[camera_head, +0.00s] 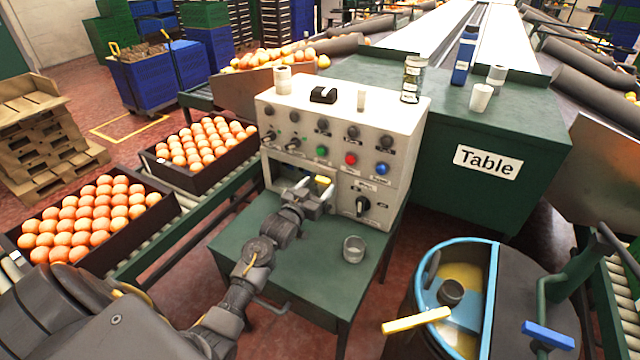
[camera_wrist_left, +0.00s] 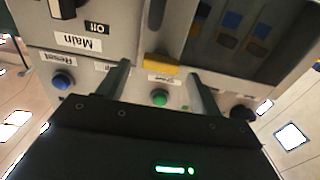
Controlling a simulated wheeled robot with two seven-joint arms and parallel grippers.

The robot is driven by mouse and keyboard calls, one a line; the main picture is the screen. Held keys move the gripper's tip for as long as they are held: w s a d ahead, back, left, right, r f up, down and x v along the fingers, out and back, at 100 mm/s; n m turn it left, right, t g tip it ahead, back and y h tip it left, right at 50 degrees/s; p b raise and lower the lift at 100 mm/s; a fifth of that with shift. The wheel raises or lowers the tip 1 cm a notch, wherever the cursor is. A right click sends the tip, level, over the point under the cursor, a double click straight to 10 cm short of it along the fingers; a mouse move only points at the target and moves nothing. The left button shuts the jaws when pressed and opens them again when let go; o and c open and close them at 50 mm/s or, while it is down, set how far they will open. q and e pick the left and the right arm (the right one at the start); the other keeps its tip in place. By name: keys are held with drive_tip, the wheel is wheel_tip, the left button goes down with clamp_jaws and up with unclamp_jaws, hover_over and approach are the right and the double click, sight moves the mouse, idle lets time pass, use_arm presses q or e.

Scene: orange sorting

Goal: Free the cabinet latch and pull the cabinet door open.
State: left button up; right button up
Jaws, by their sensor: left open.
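The control cabinet (camera_head: 340,122) is a cream box with knobs and coloured buttons, standing on a green stand. On its lower front is a yellow latch piece (camera_head: 322,180), which also shows in the left wrist view (camera_wrist_left: 160,65) beside a dark panel (camera_wrist_left: 235,35) with blue and brown switches behind it. I cannot tell whether that panel is a window or an open gap. My left gripper (camera_head: 316,191) is at the cabinet front. Its two open fingers stand either side of the yellow piece in the left wrist view; contact is unclear. My right gripper is out of view.
A rotary main switch (camera_head: 361,206) sits right of the latch. Orange crates (camera_head: 172,192) lie on the left conveyor. A blue-rimmed drum (camera_head: 425,285) stands at lower right. Several items rest on the cabinet top.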

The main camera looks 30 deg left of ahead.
sight(323, 180)
use_arm(q)
drive_tip(key=shift+w, duration=1.25)
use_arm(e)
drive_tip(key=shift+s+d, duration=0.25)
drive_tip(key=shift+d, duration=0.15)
